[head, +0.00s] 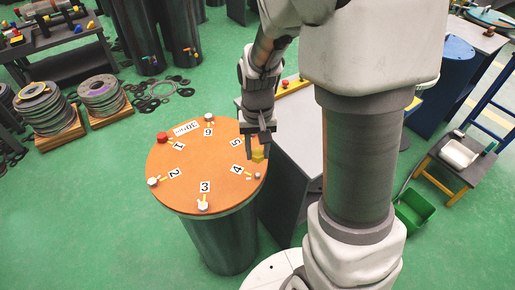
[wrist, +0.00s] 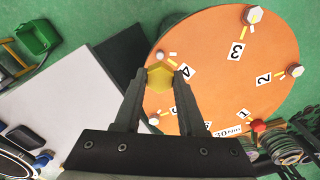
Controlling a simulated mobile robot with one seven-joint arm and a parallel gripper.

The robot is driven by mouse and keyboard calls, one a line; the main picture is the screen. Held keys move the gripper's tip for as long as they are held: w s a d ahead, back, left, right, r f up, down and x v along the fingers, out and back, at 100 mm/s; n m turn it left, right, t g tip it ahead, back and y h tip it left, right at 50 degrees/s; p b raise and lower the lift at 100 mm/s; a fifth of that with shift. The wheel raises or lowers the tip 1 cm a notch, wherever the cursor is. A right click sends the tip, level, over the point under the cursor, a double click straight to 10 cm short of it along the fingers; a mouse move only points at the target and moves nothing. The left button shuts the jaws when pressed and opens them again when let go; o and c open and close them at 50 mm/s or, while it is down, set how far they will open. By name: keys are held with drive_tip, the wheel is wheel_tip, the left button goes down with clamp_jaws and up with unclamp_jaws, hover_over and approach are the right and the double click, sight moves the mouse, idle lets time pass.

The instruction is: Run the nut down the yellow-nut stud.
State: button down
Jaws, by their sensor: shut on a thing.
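My gripper (head: 258,146) is shut on the yellow nut (head: 258,156), over the right edge of the round orange flange top (head: 185,160). In the wrist view the yellow nut (wrist: 160,77) sits between the two dark fingertips (wrist: 160,80). A small pale stud end (head: 257,175) shows near label 4, just in front of the nut; it also shows in the wrist view (wrist: 160,55).
A red nut (head: 162,135) stands near label 1. White nuts stand near label 2 (head: 153,182), label 3 (head: 202,205) and label 6 (head: 209,118). A grey-topped cabinet (head: 300,130) stands close to the right of the cylinder. Green floor is open at left.

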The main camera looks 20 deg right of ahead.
sight(258, 174)
drive_tip(key=shift+f+b, duration=2.2)
drive_tip(key=shift+f, duration=0.9)
drive_tip(key=shift+f+b, duration=0.7)
drive_tip(key=shift+f, duration=0.5)
drive_tip(key=shift+c, duration=2.1)
unclamp_jaws()
drive_tip(key=shift+r, duration=0.1)
drive_tip(key=shift+r+p, duration=2.95)
drive_tip(key=shift+r, duration=0.5)
